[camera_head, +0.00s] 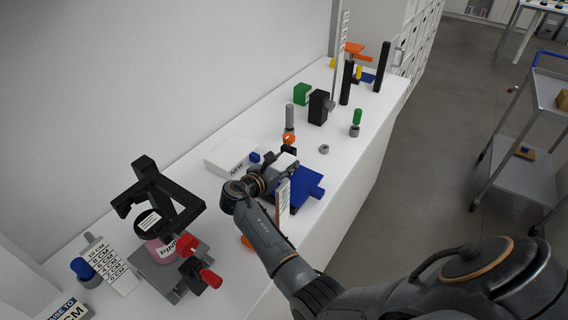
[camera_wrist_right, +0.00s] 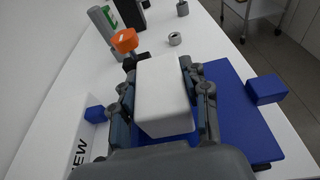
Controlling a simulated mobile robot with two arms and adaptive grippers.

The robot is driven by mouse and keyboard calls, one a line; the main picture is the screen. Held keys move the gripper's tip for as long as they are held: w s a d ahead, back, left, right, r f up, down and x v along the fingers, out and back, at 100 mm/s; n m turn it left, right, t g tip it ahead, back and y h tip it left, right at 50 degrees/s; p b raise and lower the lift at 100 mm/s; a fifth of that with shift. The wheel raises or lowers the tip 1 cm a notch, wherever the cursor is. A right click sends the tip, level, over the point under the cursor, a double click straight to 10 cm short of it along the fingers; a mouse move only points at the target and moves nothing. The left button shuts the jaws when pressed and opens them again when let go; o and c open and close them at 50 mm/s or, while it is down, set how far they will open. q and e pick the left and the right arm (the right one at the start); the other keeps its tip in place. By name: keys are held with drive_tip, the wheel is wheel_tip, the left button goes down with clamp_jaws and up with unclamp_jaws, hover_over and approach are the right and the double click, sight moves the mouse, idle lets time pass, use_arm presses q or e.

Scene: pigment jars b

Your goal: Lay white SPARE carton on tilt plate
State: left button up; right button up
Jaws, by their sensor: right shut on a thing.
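My right gripper (camera_head: 275,172) is shut on a small white carton (camera_wrist_right: 162,95), holding it between both fingers. The carton also shows in the head view (camera_head: 286,162), partly covered by the gripper; I see no lettering on it. The blue plate (camera_head: 303,201), which looks like the tilt plate, lies below and beside the gripper, with a blue block at its edge. It also shows in the right wrist view (camera_wrist_right: 240,115), under and to the right of the carton. I cannot tell whether the carton touches the plate. My left gripper is not in view.
A white box marked NEW (camera_head: 232,156) lies behind the gripper. An upright card (camera_head: 283,201) stands at the plate's near side. An orange-topped part (camera_head: 289,139) and a grey ring (camera_head: 323,149) are beyond. A black stand over a pink jar (camera_head: 160,250) is at the left.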

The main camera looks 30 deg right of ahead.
drive_tip(key=shift+f+b, duration=0.35)
drive_tip(key=shift+f, duration=0.2)
drive_tip(key=o, duration=1.2)
